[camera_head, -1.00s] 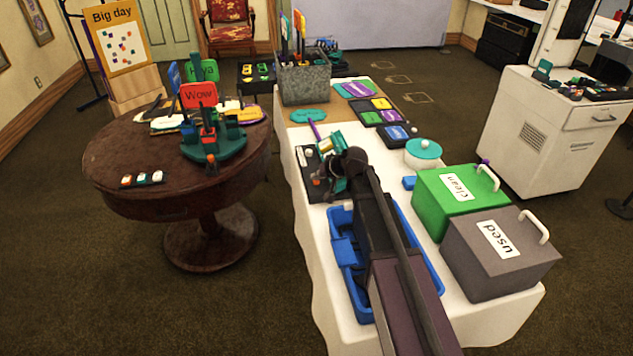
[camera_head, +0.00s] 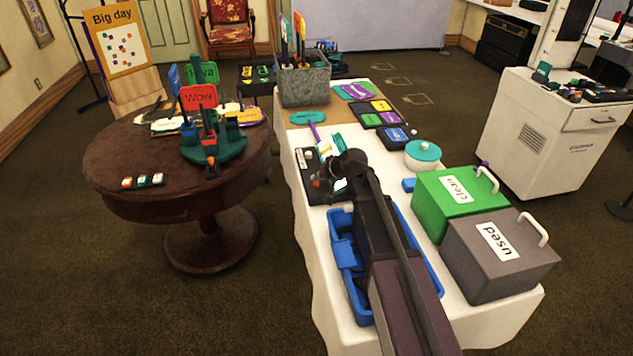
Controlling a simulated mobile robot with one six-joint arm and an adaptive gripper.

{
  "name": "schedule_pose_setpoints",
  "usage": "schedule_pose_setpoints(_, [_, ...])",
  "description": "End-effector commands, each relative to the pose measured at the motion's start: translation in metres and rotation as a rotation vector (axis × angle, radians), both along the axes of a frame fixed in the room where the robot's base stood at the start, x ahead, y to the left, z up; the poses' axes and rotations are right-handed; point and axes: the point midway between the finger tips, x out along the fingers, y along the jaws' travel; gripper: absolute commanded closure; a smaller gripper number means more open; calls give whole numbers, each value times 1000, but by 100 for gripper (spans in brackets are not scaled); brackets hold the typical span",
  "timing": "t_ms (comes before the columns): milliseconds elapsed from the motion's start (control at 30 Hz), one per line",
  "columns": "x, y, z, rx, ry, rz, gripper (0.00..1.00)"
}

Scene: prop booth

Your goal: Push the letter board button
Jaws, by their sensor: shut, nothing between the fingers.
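A black panel (camera_head: 312,193) lies on the white-covered table, with a small pale part and a reddish spot on it. A teal-edged board with a bright white face (camera_head: 327,147) stands at its far right side. I cannot read any letters on it, and I cannot tell for sure which part is the button. My gripper (camera_head: 333,173) is shut and empty, low over the right part of the panel. My dark wrist and arm hide much of that part, so contact cannot be made out. A small bright white patch shows beside the gripper.
A blue tray (camera_head: 341,250) lies under my arm. A green "clean" box (camera_head: 432,200) and a grey "used" box (camera_head: 470,270) stand to the right. A teal-lidded pot (camera_head: 422,153) is beyond. A round table (camera_head: 110,165) with signs stands left.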

Motion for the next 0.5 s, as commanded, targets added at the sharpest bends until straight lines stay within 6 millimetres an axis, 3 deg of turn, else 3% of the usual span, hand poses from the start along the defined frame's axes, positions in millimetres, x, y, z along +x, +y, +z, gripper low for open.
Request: schedule_pose_setpoints(500, [0, 0, 10, 0, 0, 0, 100])
